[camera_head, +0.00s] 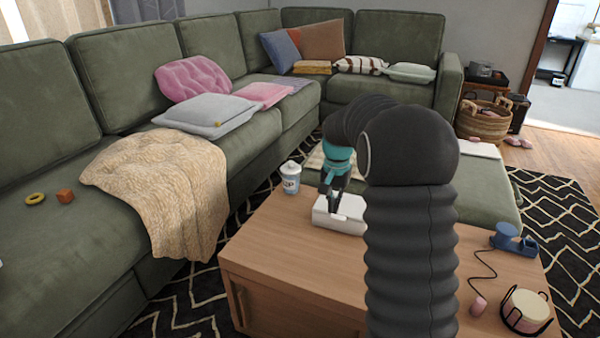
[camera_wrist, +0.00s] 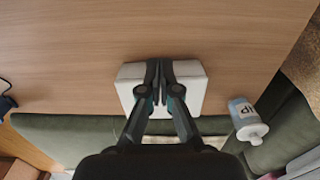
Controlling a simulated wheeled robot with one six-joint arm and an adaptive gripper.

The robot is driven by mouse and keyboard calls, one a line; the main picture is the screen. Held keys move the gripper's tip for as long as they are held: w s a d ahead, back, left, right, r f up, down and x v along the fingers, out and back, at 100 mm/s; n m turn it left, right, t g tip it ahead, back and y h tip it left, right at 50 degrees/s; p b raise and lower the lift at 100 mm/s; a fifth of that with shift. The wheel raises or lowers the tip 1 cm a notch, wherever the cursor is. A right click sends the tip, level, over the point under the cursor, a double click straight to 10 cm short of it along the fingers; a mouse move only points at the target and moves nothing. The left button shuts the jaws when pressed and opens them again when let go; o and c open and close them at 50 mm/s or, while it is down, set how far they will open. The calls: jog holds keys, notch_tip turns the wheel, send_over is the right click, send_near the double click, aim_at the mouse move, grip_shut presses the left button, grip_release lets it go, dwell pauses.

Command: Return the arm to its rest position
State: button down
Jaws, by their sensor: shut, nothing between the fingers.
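My gripper (camera_head: 333,199) is above the white box (camera_head: 350,213) on the wooden table (camera_head: 285,243). In the wrist view, my gripper (camera_wrist: 161,82) has its two fingers together with nothing between them, in front of the white box (camera_wrist: 193,94). I cannot tell whether the fingertips touch the box. My dark ribbed arm stands in front of the table in the head view and hides part of it.
The green sectional (camera_head: 225,55) lines the left and back.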

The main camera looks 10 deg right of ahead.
jog(key=s+a+r+n+t, duration=0.2)
jog(key=s+a+r, duration=0.1)
jog(key=s, duration=0.8)
jog(key=s+a+r+n+t, duration=0.1)
jog(key=s+a+r+n, duration=0.1)
jog(key=s, duration=0.9)
jog(key=s+a+r+n+t, duration=0.2)
jog(key=s+r, duration=0.3)
jog(key=s, duration=0.6)
jog(key=shift+s+a+r+n+t, duration=0.15)
jog(key=shift+s+a+n+t, duration=0.2)
jog(key=shift+a, duration=0.55)
